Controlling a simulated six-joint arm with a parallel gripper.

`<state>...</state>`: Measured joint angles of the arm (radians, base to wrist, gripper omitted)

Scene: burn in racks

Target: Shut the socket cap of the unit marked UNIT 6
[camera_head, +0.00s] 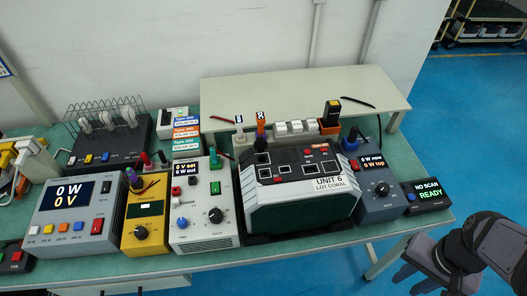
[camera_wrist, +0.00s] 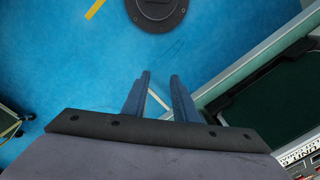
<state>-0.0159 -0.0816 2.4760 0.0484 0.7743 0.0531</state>
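The unit marked UNIT 6 (camera_head: 300,214) is a dark green and grey box on the bench, with "LOT CORAL" under its number. Its grey top has several dark square openings and small red parts; I cannot make out which part is the socket cap or how it stands. In the wrist view, the unit's dark side (camera_wrist: 270,108) and part of its label show at the right edge. My gripper (camera_head: 412,284) is at the lower right, off the bench's front edge and apart from the unit. In the wrist view its two fingers (camera_wrist: 158,80) are apart with nothing between them.
A blue-grey meter (camera_head: 379,201) and a small READY display (camera_head: 428,197) stand right of the unit. A white supply (camera_head: 204,219) stands left of it. Behind is a raised shelf (camera_head: 290,88), with upright plugs (camera_head: 260,126) near the unit's back. Open floor (camera_head: 470,130) lies right.

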